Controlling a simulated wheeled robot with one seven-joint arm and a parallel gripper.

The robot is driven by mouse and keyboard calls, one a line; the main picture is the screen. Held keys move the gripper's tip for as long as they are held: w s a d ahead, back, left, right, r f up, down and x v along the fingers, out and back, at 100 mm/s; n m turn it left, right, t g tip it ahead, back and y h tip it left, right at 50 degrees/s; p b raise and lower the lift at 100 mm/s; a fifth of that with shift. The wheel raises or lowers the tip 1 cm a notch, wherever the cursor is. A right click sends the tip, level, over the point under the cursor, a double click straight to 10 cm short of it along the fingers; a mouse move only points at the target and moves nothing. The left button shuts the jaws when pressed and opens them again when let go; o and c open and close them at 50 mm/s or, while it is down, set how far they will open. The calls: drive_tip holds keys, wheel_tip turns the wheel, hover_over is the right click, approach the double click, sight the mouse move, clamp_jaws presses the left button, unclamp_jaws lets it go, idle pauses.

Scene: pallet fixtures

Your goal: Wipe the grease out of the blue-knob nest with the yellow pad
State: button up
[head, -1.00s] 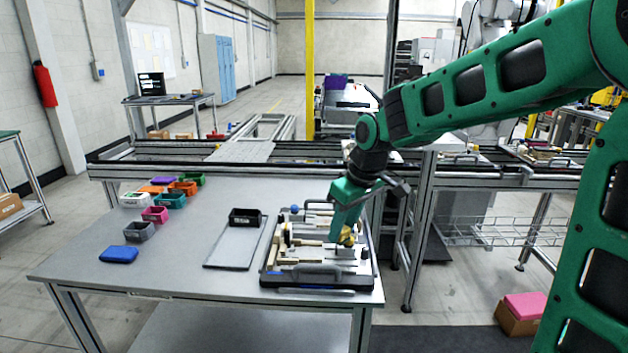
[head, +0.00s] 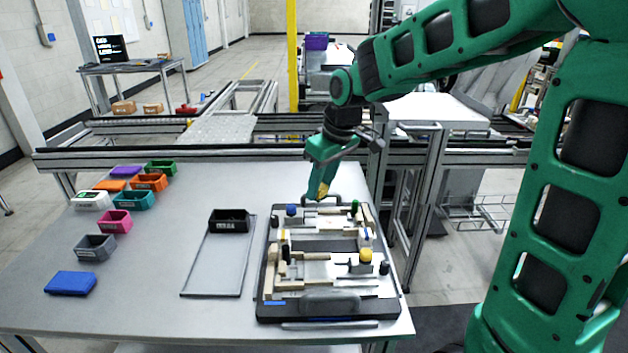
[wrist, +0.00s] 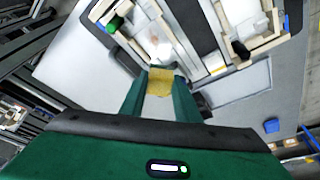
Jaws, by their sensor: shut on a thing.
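My gripper (head: 322,192) is shut on the yellow pad (wrist: 160,83), which spans the space between the two fingers in the wrist view. In the head view the gripper is above the far edge of the pallet fixture (head: 330,304). The blue knob (head: 291,210) stands at the fixture's far left corner, left of the gripper. The nest beside it is partly seen, between pale blocks. I cannot make out grease in it for sure; a whitish patch in the wrist view is blurred.
The fixture also has a green knob (head: 355,205), a yellow knob (head: 365,254) and black knobs. A grey tray (head: 214,272) with a black bin (head: 229,221) lies to its left. Several coloured bins and a folded blue cloth (head: 71,284) are further left. Bare table lies between.

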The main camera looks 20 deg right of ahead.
sight(322, 200)
drive_tip(key=shift+f, duration=2.9)
drive_tip(key=shift+f, duration=0.85)
drive_tip(key=shift+s+d, duration=0.1)
drive_tip(key=shift+d, duration=0.05)
drive_tip(key=shift+s+d+r, duration=0.1)
drive_tip(key=shift+s+d, duration=0.15)
drive_tip(key=shift+d, duration=0.5)
drive_tip(key=shift+s+d, duration=0.2)
drive_tip(key=shift+d, duration=0.5)
drive_tip(key=shift+s+d, duration=0.3)
drive_tip(key=shift+d, duration=0.5)
drive_tip(key=shift+s+d, duration=0.25)
drive_tip(key=shift+d, duration=0.5)
drive_tip(key=shift+f, duration=0.3)
